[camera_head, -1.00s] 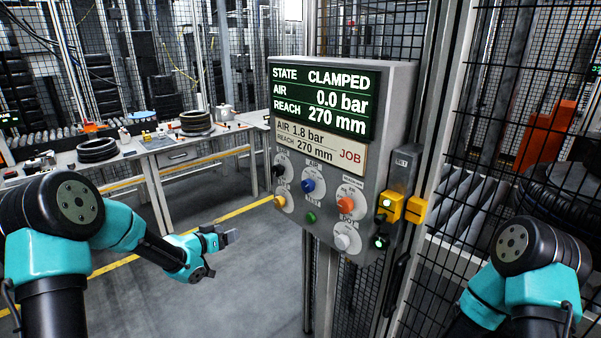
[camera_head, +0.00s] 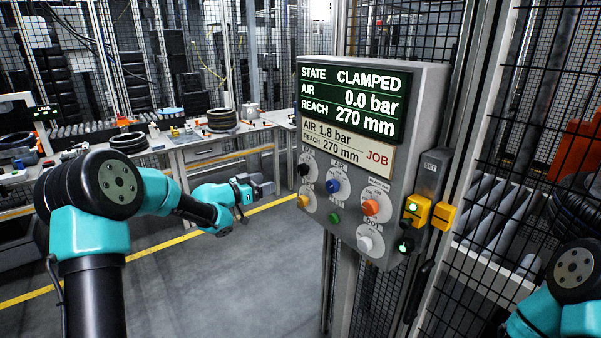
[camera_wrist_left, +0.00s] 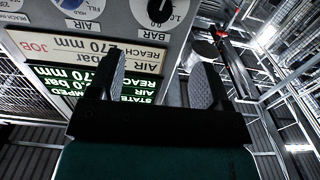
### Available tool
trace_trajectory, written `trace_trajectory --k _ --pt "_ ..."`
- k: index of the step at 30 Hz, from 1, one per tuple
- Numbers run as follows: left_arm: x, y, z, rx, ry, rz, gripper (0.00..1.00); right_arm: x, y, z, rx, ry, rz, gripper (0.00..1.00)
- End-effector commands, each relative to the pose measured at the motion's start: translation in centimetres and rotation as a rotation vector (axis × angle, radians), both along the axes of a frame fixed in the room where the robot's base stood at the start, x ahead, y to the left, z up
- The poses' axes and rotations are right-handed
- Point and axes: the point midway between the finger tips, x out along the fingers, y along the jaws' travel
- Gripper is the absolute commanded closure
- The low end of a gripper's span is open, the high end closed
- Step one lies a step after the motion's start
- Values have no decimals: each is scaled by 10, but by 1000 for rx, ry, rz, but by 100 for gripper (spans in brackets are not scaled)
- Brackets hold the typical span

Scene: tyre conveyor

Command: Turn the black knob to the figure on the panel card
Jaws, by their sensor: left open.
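The black knob (camera_head: 303,170) sits at the upper left of the dials on the grey panel (camera_head: 425,100). In the left wrist view the black knob (camera_wrist_left: 156,10) shows at the top edge, partly cut off, on a white dial marked BAR. The card (camera_head: 345,148) reads AIR 1.8 bar, REACH 270 mm, JOB. The screen (camera_head: 350,100) reads STATE CLAMPED, AIR 0.0 bar, REACH 270 mm. My left gripper (camera_head: 268,187) is open and empty, just left of the black knob, apart from it. Its two fingers (camera_wrist_left: 156,85) spread in the wrist view. My right gripper is out of view.
Beside the black knob are a blue knob (camera_head: 333,186), an orange knob (camera_head: 371,207), a yellow knob (camera_head: 304,202), a green button (camera_head: 334,218) and a white knob (camera_head: 365,243). A yellow switch box (camera_head: 418,210) juts out on the right. Workbenches with tyres stand behind.

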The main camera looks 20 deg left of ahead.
Motion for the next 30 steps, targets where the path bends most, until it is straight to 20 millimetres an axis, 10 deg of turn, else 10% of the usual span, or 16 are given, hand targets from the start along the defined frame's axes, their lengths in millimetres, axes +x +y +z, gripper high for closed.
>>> trace_trajectory --k 30 --pt "119 -91 -1 0 0 0 28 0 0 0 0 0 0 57"
